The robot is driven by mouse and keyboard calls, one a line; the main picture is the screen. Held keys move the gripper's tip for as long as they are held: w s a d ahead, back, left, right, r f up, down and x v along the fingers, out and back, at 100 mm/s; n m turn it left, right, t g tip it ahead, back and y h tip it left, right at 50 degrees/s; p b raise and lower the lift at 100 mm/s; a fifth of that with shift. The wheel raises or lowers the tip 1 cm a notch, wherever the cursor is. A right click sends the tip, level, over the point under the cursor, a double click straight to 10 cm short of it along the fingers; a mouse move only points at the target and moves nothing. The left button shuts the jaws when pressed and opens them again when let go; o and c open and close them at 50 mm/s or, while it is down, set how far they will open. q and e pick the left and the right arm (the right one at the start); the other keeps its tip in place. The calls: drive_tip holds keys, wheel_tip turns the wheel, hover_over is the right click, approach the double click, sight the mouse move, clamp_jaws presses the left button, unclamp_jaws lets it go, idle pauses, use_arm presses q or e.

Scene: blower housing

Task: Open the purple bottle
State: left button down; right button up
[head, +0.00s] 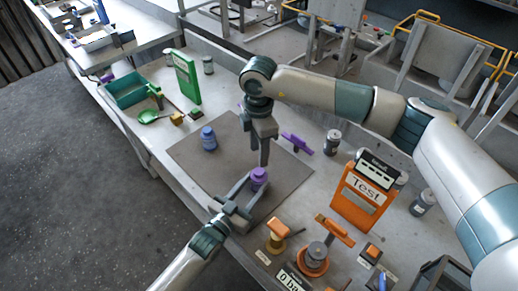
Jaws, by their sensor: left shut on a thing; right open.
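The purple bottle (259,177) stands upright near the front of the grey mat (197,159). Its purple top shows; its lower part is partly hidden by my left gripper. My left gripper (251,186) comes from below and is shut on the bottle. My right gripper (264,160) points straight down from above, just over and slightly behind the bottle's top. It is open and seems empty; a gap to the bottle is hard to judge. A purple tool-like piece (297,143) lies at the mat's right edge.
A blue bottle (209,138) stands on the mat's left part. A green bin (127,88) and green panel (187,76) are at the back left. An orange "Test" box (361,196), grey can (332,142) and orange tools (316,255) crowd the right. The mat between the bottles is clear.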

sight(259, 171)
drive_tip(key=shift+f, duration=0.15)
drive_tip(key=shift+f, duration=3.9)
